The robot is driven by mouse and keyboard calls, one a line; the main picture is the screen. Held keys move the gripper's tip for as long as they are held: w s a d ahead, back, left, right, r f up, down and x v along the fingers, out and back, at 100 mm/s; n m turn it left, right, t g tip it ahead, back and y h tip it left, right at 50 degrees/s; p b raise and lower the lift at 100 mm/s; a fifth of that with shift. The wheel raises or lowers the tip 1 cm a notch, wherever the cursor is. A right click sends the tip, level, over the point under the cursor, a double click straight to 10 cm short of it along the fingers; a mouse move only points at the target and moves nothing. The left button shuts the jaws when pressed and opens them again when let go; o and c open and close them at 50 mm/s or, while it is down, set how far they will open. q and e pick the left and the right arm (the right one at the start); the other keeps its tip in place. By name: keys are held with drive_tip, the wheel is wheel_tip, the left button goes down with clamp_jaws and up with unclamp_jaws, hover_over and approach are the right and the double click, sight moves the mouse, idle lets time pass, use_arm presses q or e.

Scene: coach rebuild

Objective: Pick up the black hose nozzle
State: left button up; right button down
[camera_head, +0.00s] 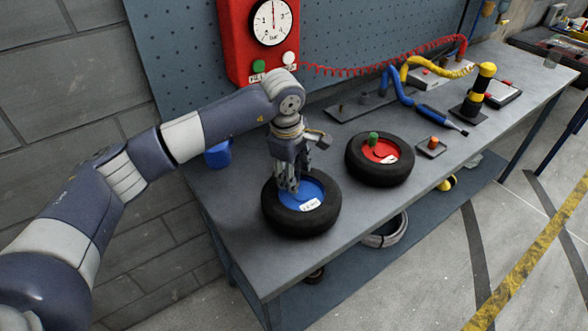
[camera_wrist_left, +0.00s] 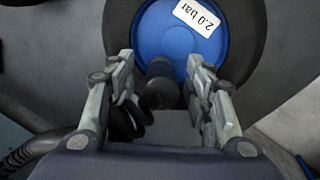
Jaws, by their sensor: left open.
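My left gripper (camera_head: 288,188) is open and points down over the tyre with the blue hub (camera_head: 312,190). In the left wrist view, the fingers (camera_wrist_left: 164,100) straddle a short, dark, round-ended piece (camera_wrist_left: 158,84) at the edge of the blue hub. It may be the black hose nozzle, but it is too dark to be sure; I cannot tell whether the fingers touch it. In the head view the gripper hides this spot. A blue-bodied hose tool (camera_head: 434,114) with a dark tip lies on the bench at the right. My right gripper is not in view.
A second tyre with a red hub and green cap (camera_head: 374,140) lies to the right. A red gauge box (camera_head: 262,40) stands behind. A yellow-black post (camera_head: 478,92) and a coiled red hose (camera_head: 400,56) are farther along. The front bench strip (camera_head: 235,240) is clear.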

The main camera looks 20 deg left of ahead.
use_arm(q)
drive_tip(key=shift+w+f, duration=0.1)
drive_tip(key=shift+f, duration=0.25)
clamp_jaws()
drive_tip(key=shift+r, duration=0.15)
drive_tip(key=shift+w+r+b, duration=0.1)
drive_tip(key=shift+r+b, duration=0.3)
drive_tip(key=shift+r, duration=0.15)
wheel_tip(320, 180, up, 2)
drive_tip(key=shift+r+b, duration=0.15)
drive_tip(key=shift+b, duration=0.4)
drive_tip(key=s+d+r+b, duration=0.1)
drive_tip(key=s+d+b, duration=0.25)
drive_tip(key=s, duration=1.15)
drive_tip(key=shift+s+a+r+p, duration=0.15)
drive_tip(key=shift+r+p, duration=0.1)
drive_tip(key=shift+r, duration=0.6)
drive_tip(key=shift+s+r+p, duration=0.2)
drive_tip(key=shift+r+p, duration=0.1)
drive_tip(key=shift+r, duration=0.55)
drive_tip(key=shift+s+a+r+p, duration=0.15)
drive_tip(key=shift+r+p, duration=0.1)
drive_tip(key=shift+r, duration=0.6)
